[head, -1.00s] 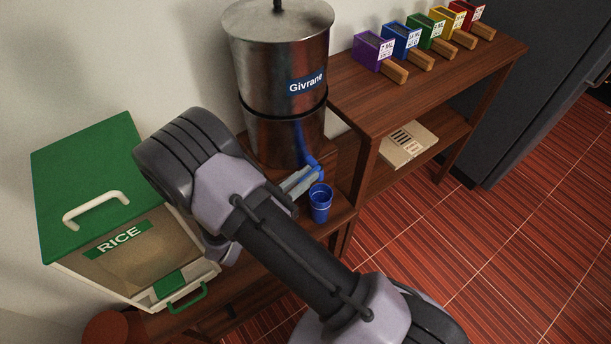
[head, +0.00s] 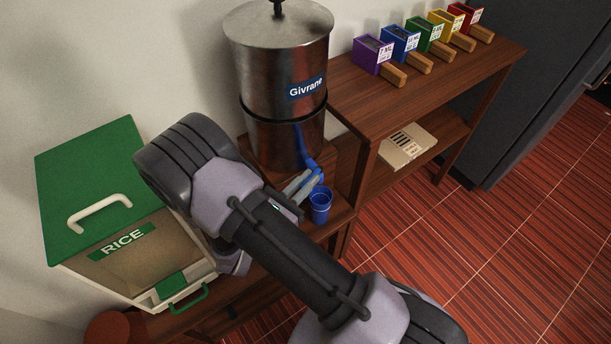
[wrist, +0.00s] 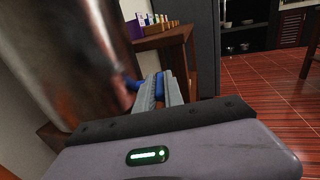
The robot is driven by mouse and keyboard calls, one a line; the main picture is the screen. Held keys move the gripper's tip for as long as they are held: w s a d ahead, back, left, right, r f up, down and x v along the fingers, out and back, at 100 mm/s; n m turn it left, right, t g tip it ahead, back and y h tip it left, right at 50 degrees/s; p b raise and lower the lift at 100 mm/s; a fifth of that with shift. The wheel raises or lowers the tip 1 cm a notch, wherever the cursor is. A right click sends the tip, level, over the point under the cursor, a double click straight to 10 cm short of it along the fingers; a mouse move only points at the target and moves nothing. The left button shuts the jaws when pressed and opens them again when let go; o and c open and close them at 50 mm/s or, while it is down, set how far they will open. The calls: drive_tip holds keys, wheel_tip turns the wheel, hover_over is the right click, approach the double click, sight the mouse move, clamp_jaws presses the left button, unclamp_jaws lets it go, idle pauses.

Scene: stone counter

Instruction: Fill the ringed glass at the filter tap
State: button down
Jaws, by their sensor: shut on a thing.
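The filter is a steel urn (head: 285,120) labelled "Givrane" with a blue tap (head: 308,152) low on its front. A blue glass (head: 320,207) stands upright on the wooden stand just below the tap; its contents are too small to make out. My gripper (head: 304,186) is at the tap, above and beside the glass. In the wrist view, my gripper (wrist: 158,91) is shut on a blue part (wrist: 159,84), apparently the tap's lever. The tap body (wrist: 132,82) shows left of the fingers. I cannot see water running.
A rice bin (head: 95,190) with a green lid stands left of the urn. At right, a wooden shelf (head: 450,75) bears several coloured boxes with wooden handles. A flat package (head: 407,145) lies on its lower level. The tiled floor at right is clear.

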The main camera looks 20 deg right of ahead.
drive_tip(key=shift+s+d+n+t+y, duration=0.2)
drive_tip(key=shift+n+t+y, duration=0.4)
drive_tip(key=shift+t, duration=0.2)
drive_tip(key=c, duration=1.4)
unclamp_jaws()
drive_tip(key=shift+c, duration=0.2)
drive_tip(key=shift+a, duration=0.15)
drive_tip(key=p+v, duration=0.4)
drive_tip(key=v, duration=1.3)
drive_tip(key=shift+s, duration=0.15)
